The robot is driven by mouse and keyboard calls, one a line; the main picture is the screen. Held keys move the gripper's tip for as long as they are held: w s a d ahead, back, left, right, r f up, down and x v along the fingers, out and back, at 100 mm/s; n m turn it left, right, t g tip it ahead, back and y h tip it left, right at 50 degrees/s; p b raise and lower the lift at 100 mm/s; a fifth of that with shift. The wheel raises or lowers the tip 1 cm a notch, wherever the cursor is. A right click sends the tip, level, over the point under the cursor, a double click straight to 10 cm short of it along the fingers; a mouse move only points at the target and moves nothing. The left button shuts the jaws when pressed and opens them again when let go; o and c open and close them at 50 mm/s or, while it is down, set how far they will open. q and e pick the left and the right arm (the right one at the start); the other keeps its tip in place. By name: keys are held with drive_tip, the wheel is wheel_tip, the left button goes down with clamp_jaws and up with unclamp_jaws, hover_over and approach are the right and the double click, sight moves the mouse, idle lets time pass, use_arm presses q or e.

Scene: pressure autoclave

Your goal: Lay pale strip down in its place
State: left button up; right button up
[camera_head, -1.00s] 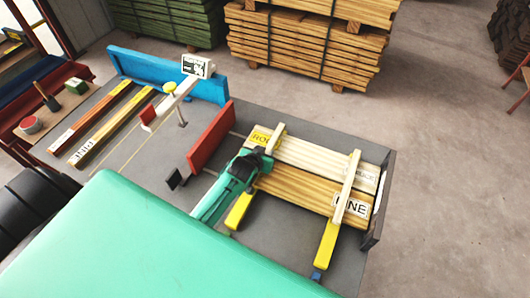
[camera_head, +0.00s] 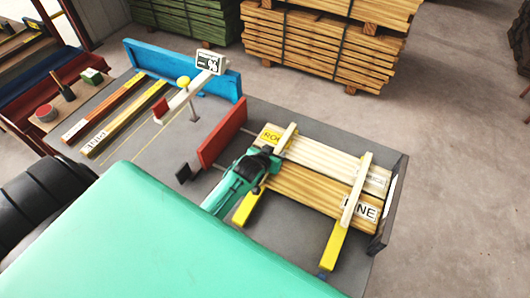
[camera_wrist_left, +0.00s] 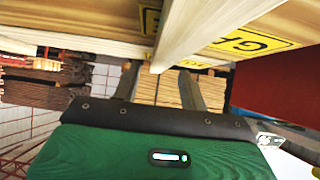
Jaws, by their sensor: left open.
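A pale strip (camera_head: 287,138) lies across the left end of the boards, its near end by my left gripper (camera_head: 268,157). The gripper hides whatever lies under it. In the left wrist view the pale strip (camera_wrist_left: 190,38) runs away above the open fingers (camera_wrist_left: 158,85), with its near end between their tips in the picture. I cannot tell whether they touch. A second pale strip (camera_head: 356,190) lies across the right end. The boards are a pale one (camera_head: 325,157) at the back and a browner one (camera_head: 305,190) in front. My right gripper is not in view.
Yellow bearers (camera_head: 334,247) stick out in front of the boards. A red upright plate (camera_head: 222,133) stands left of them, and a dark end plate (camera_head: 393,200) right. A display post (camera_head: 210,62), blue rail (camera_head: 150,65) and two long bars (camera_head: 125,118) are further left.

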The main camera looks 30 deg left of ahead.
use_arm(q)
drive_tip(key=b+v, duration=0.1)
drive_tip(key=v, duration=0.9)
drive_tip(key=shift+b, duration=0.3)
